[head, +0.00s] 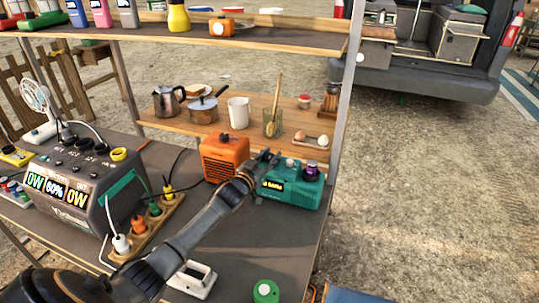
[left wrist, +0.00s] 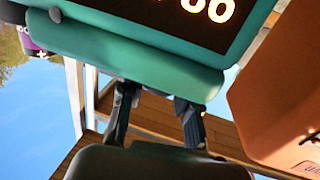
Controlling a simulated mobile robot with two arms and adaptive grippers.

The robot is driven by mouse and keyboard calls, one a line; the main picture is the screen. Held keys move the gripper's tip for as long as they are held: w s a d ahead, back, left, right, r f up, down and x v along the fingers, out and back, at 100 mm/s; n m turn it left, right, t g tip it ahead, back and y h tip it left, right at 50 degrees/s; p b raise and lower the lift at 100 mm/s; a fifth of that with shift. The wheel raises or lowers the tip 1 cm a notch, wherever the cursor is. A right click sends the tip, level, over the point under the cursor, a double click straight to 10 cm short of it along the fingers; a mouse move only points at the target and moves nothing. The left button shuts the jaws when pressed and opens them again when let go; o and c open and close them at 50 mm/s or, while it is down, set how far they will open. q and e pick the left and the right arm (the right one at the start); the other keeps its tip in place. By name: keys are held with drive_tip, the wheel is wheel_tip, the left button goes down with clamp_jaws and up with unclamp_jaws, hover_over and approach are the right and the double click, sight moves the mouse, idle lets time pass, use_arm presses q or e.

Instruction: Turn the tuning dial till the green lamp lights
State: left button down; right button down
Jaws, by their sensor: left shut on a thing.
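The teal radio (head: 302,192) stands on the grey table, right of an orange box. Its dark display with glowing yellow characters faces forward in the head view. In the left wrist view the teal casing (left wrist: 150,62) fills the top, with part of the lit display (left wrist: 200,12). My left gripper (head: 268,160) is at the radio's upper left. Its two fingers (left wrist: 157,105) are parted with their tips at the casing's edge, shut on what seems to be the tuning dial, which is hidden. I cannot make out a lit green lamp. My right gripper is not in view.
The orange box (head: 224,158) stands close left of the radio. A purple-topped item (head: 311,172) is at the radio's right. A power station (head: 85,195) and a plugged power strip (head: 150,222) stand left. A wooden shelf with pots and mugs is behind.

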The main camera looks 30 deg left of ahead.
use_arm(q)
drive_tip(key=shift+m+h+b, duration=0.4)
drive_tip(key=shift+m+h, duration=0.6)
drive_tip(key=shift+h, duration=0.6)
drive_tip(key=c, duration=1)
unclamp_jaws()
drive_tip(key=shift+o, duration=0.2)
drive_tip(key=shift+s, duration=0.15)
drive_tip(key=s+a, duration=0.1)
drive_tip(key=s, duration=1)
drive_tip(key=shift+s+a, duration=0.35)
drive_tip(key=shift+r, duration=0.1)
